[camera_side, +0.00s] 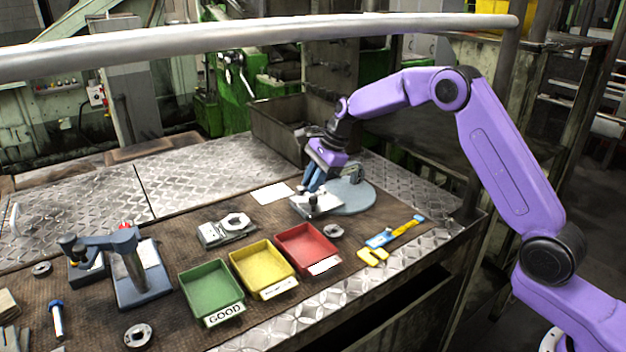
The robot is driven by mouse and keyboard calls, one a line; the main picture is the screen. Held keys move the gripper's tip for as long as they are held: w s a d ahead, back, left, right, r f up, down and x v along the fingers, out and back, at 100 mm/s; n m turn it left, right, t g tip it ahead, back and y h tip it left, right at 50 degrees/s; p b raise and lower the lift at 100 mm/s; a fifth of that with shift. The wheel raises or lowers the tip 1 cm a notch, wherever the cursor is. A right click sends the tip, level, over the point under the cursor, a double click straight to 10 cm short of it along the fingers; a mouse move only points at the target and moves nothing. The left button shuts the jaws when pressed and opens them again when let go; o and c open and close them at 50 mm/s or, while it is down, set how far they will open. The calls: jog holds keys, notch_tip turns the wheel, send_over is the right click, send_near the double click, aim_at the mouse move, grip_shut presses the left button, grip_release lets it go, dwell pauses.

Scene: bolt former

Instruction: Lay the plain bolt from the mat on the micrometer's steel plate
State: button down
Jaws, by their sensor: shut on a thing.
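My gripper (312,190) reaches down at the edge of a round grey-blue mat (357,198), with its fingertips low over a pale steel plate (327,207). The plate lies at the mat's left front edge. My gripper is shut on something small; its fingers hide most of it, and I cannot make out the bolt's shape. A small dark spot shows at the fingertips above the plate. I cannot tell whether the held thing touches the plate. No loose bolt shows on the visible part of the mat.
Red (305,249), yellow (262,270) and green (210,291) trays stand in front. A grey metal fixture (227,230) lies left of the plate. A blue-and-yellow tool (391,236) lies to the right. A press-like stand (130,270) and a blue-headed bolt (57,318) are at left.

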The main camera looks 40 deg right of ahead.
jog(key=shift+f, duration=0.2)
dwell(0.3)
jog(key=c, duration=1.1)
grip_release()
jog(key=shift+o, duration=0.2)
